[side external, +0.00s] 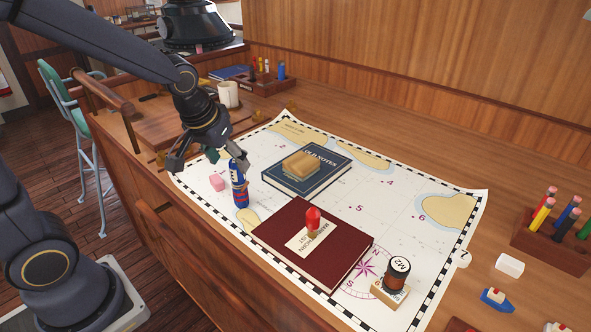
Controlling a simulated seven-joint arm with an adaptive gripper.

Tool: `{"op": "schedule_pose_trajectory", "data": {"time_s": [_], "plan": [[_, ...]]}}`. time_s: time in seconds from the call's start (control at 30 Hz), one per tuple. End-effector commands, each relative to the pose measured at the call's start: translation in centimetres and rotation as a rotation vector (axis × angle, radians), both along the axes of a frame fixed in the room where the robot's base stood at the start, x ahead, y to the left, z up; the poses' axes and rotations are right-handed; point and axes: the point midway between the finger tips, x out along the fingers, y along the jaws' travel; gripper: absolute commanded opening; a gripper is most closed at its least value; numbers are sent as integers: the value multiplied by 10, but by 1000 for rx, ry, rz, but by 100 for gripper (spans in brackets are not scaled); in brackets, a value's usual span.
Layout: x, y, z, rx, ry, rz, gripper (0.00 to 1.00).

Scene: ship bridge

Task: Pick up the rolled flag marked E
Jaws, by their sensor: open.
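A rolled blue and red flag (240,191) stands upright on the chart, left of the books. It has a pale label near its top, too small for me to read. My gripper (208,164) is open, with its fingers spread above the chart's left edge. Its right finger is close to the top of the flag and overlaps it in the picture; I cannot tell whether they touch. Nothing is clearly held between the fingers. A small dark green shape (212,155) shows between them, and I cannot tell what it is.
The chart (403,184) holds a pink block (217,183), a blue book (330,172) with a tan block (300,164), a dark red book (345,256) with a red-topped piece (313,218), and a stamp (397,273). A white mug (229,95) stands behind my gripper.

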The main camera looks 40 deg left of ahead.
Motion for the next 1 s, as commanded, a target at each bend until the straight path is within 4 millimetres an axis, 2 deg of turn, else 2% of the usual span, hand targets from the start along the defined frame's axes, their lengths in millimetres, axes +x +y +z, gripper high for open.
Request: {"op": "schedule_pose_trajectory", "data": {"time_s": [0.03,0.27,0.5,0.8,1.0], "plan": [[2,1,-7,1,4,1,68],[9,3,-24,-1,4,1,68],[23,7,-57,0,4,0,68],[26,8,-63,0,-1,0,68],[26,8,-63,0,-1,0,48]]}}
